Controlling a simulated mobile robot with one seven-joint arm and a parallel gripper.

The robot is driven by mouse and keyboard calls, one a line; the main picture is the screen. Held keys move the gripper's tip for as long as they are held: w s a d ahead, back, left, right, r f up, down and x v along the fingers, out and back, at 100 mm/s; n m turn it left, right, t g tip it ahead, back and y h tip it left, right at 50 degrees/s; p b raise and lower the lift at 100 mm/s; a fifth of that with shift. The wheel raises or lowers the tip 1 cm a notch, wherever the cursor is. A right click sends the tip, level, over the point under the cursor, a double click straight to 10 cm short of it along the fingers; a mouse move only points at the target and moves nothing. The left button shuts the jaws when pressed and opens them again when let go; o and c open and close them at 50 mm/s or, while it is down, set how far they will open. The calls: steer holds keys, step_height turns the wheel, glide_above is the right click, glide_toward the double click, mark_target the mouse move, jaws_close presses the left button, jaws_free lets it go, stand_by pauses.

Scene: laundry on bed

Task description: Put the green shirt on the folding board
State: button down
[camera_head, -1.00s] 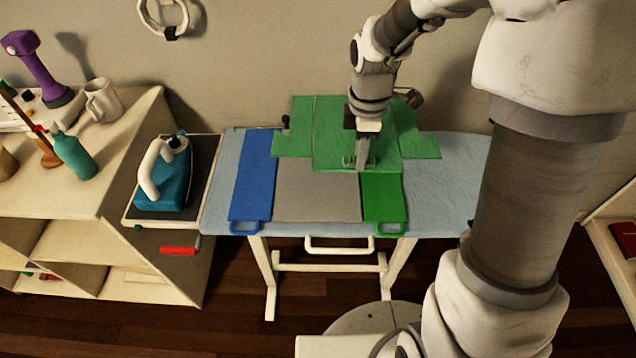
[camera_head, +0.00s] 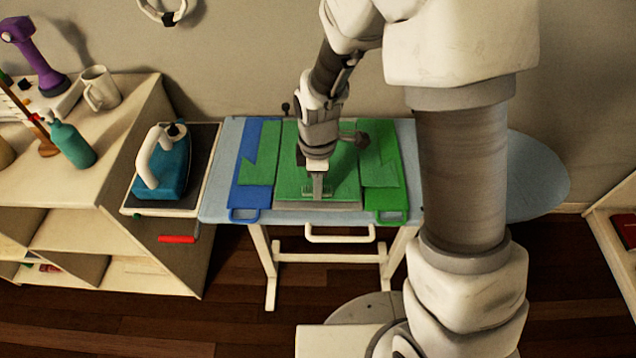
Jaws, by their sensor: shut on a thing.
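The green shirt (camera_head: 340,182) lies spread flat over the middle of the folding board, its sleeves reaching over both side panels. The folding board has a blue left panel (camera_head: 247,196), a grey middle panel (camera_head: 340,206) and a green right panel (camera_head: 392,200). It lies on the light blue ironing board (camera_head: 215,203). My gripper (camera_head: 318,196) points down at the shirt's near edge and is shut on it. The grey middle shows only as a strip along the near edge. The shirt's far part is partly hidden behind my arm.
A teal iron (camera_head: 170,172) stands on a dark tray (camera_head: 203,160) at the left. The shelf unit (camera_head: 70,200) further left holds a teal bottle (camera_head: 72,145), a white mug (camera_head: 99,90) and a purple device (camera_head: 38,60). The ironing board's right end (camera_head: 540,180) is bare.

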steer(key=c, duration=1.1)
jaws_free()
steer(key=shift+f, duration=0.15)
steer(key=shift+c, duration=0.2)
steer(key=o, duration=0.5)
steer(key=shift+c, duration=0.2)
step_height(320, 180, up, 13)
steer(key=p, duration=0.1)
steer(key=shift+f, duration=0.2)
steer(key=s+d+r+m+t, duration=0.5)
steer(key=s+d+r+m, duration=0.8)
steer(key=r+m, duration=0.2)
steer(key=shift+s+m+t, duration=0.3)
steer(key=shift+m, duration=1)
